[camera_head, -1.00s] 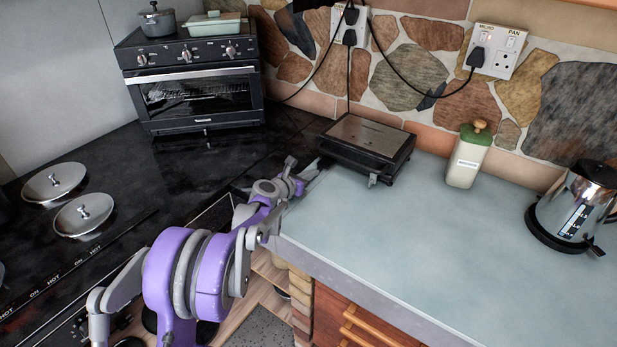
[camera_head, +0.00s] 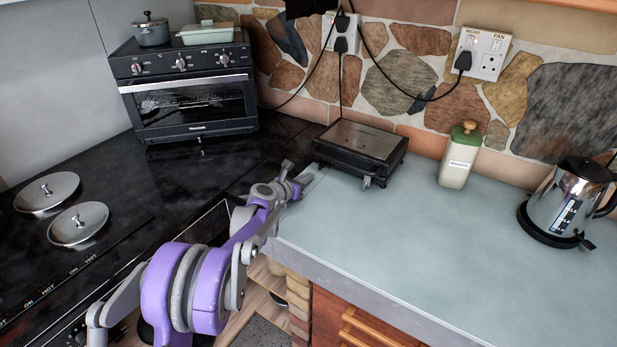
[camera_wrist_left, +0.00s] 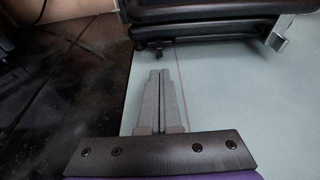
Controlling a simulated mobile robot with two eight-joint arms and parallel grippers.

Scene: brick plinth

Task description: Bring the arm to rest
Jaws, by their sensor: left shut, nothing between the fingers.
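My left arm, purple and grey, reaches in from the bottom left of the head view. Its gripper (camera_head: 291,181) is over the left edge of the pale counter, just in front of a black sandwich press. In the left wrist view the two grey fingers (camera_wrist_left: 160,98) are together, with nothing between them. They point at the press, with a gap of counter showing before it. My right gripper is in neither view.
The closed black press (camera_head: 361,148) sits against the stone wall. A green-lidded canister (camera_head: 459,160) and a steel kettle (camera_head: 566,205) stand to its right. A toaster oven (camera_head: 190,97) and the dark hob with two steel lids (camera_head: 78,223) are at left. The front counter is clear.

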